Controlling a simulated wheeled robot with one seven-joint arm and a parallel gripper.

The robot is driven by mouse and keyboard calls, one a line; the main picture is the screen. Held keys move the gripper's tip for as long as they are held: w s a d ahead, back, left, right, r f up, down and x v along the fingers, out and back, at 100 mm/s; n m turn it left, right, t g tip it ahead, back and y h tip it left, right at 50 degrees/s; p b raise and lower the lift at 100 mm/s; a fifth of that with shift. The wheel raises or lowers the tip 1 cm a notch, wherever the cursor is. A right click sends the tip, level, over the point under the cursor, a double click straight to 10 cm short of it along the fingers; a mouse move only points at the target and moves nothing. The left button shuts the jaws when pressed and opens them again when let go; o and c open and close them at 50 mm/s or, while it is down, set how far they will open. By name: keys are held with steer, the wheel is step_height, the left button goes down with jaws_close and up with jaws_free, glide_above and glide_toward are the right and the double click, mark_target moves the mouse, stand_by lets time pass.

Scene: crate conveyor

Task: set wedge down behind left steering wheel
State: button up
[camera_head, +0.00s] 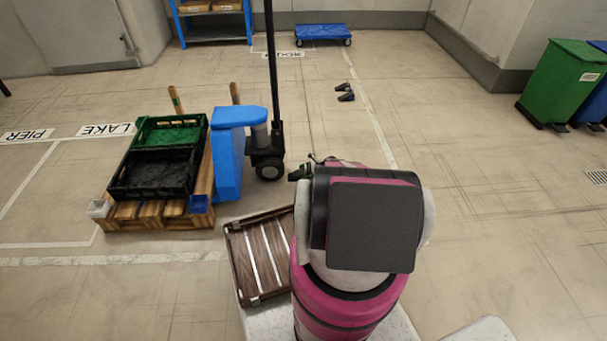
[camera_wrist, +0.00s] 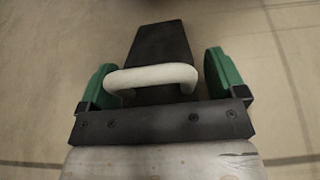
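The wedge (camera_wrist: 160,45) is black and tapered, with a thick white handle, and fills the middle of the wrist view. A blue pallet truck (camera_head: 228,165) with a tall black tiller stands left of my arm. One dark steering wheel (camera_head: 269,169) shows under the tiller; I cannot tell whether it is the left one. Any other is hidden.
A wooden pallet (camera_head: 150,218) with a green crate (camera_head: 150,126) and a black crate (camera_head: 118,180) is at the truck. Two small dark objects (camera_head: 346,96) lie on the floor beyond. Bins (camera_head: 562,80) stand far right. The floor to the right is clear.

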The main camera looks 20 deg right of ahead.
steer(key=shift+r, duration=0.2)
steer(key=v, duration=1.1)
steer(key=shift+d, duration=0.2)
steer(key=shift+s+r, duration=0.15)
steer(key=shift+r, duration=0.2)
steer(key=s+a+r+n+g+h, duration=0.1)
steer(key=s+a+r+n+g, duration=0.15)
steer(key=a+r, duration=0.5)
steer(key=s+a+r+n+g+h, duration=0.1)
steer(key=s+a+r+n+h, duration=0.15)
steer(key=a+r, duration=0.45)
steer(key=s+a+r+n+h, duration=0.3)
steer(key=s+a+r+n, duration=0.2)
steer(key=s+r, duration=0.3)
steer(key=s+a+r+n+h, duration=0.3)
steer(key=s+a+r+n, duration=0.2)
steer(key=r, duration=0.9)
steer(key=s+a+r+n+h, duration=0.3)
steer(key=s+a+r+n, duration=0.3)
steer(key=s+a+r, duration=0.3)
steer(key=s+r, duration=0.2)
steer(key=s, duration=0.1)
steer(key=shift+s+r, duration=0.25)
steer(key=shift+s, duration=0.15)
steer(key=shift+h, duration=0.25)
